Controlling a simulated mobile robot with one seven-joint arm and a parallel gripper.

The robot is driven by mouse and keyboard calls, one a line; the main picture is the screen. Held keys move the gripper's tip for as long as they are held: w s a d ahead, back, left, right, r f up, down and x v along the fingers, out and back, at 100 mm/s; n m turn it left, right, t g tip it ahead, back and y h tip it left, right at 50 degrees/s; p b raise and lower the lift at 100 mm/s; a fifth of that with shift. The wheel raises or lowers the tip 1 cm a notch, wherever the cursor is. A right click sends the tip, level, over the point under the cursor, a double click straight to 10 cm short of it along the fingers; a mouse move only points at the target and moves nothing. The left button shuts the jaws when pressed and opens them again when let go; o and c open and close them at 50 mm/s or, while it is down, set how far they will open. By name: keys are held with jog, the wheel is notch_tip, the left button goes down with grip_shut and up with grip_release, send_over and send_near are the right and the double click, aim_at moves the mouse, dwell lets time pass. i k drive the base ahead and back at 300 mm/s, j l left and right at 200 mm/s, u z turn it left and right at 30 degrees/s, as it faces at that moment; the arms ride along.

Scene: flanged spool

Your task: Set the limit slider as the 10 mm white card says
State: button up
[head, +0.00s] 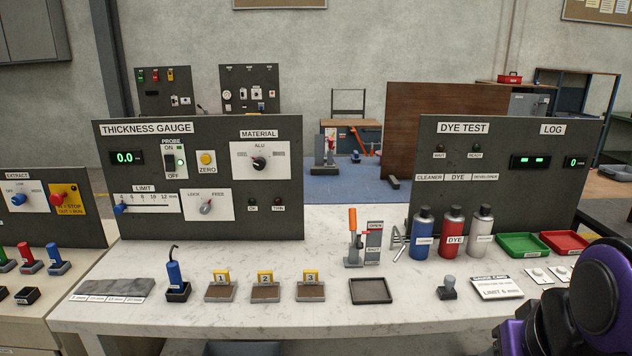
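The limit slider's blue knob (121,209) sits at the far left, low end of its white scale plate (150,202), marked LIMIT with numbers up to 12 mm. The plate is on the dark thickness gauge panel (225,215). The white gauge card (497,287) lies on the bench at the right; its bottom line appears to read LIMIT 6 mm, and its middle line is too small to read surely. My purple and black arm shows at the lower right edge. My gripper's fingers are not in view.
Blue probe (174,274), numbered blocks (265,287), an empty dark tray (371,291) and an orange-handled clamp (353,245) stand along the bench. Bottles (452,232) and green and red trays (523,245) are at the right. The marble bench (330,225) has clear room before the gauge panel.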

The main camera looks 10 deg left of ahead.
aim_at(117, 209)
jog(key=u, duration=1.4)
jog(key=i+j, duration=0.4)
jog(key=i+j+z, duration=0.1)
jog(key=i+j, duration=0.35)
jog(key=j, duration=0.2)
jog(key=i+j+z, duration=0.1)
jog(key=j, duration=0.35)
jog(key=i+j, duration=0.15)
jog(key=j, duration=0.3)
jog(key=i+j+z, duration=0.15)
jog(key=j, duration=0.3)
jog(key=l+u, duration=0.1)
jog(key=l, duration=0.15)
jog(key=i+l, duration=0.15)
jog(key=l, duration=0.15)
jog(key=u, duration=0.05)
